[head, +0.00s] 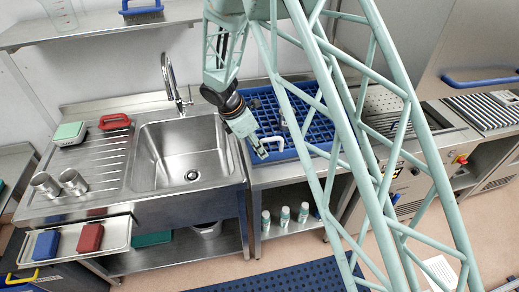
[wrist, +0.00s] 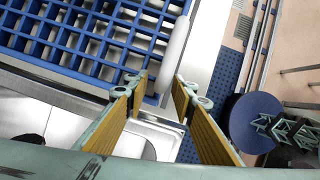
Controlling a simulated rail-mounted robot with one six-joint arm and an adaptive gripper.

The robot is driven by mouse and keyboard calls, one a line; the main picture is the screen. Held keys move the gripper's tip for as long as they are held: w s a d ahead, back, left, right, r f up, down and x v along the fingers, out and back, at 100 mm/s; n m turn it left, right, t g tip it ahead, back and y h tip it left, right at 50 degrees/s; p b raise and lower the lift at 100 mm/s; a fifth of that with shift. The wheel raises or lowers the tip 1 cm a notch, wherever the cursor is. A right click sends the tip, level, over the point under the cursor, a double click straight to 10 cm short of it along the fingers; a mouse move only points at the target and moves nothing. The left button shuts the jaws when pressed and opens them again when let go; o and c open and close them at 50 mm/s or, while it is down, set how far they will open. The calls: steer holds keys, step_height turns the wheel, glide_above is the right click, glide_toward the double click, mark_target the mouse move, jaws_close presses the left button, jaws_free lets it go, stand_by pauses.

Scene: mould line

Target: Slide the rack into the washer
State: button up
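The rack (head: 262,98) is a blue grid tray on the steel counter right of the sink, partly hidden by my arm. In the wrist view the rack (wrist: 75,45) fills the upper left, with a white bar handle (wrist: 177,48) along its edge. My gripper (head: 262,152) is over the rack's front left corner. In the wrist view my gripper (wrist: 160,85) is open, its two tan-padded fingers apart, with the handle beyond the fingertips and nothing clearly held. The washer (head: 408,185) stands right of the rack, its hood (head: 440,45) with a blue handle raised; my arm hides part of its opening.
The sink (head: 188,150) with its tall faucet (head: 172,80) is left of the rack. Several white bottles (head: 284,216) stand on the shelf below. A side tray (head: 68,252) holds a blue and a red block. A striped outfeed counter (head: 485,112) lies right of the washer.

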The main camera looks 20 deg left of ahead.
steer(key=shift+f, duration=0.1)
jaws_close()
steer(key=shift+d, duration=0.1)
stand_by(0.3)
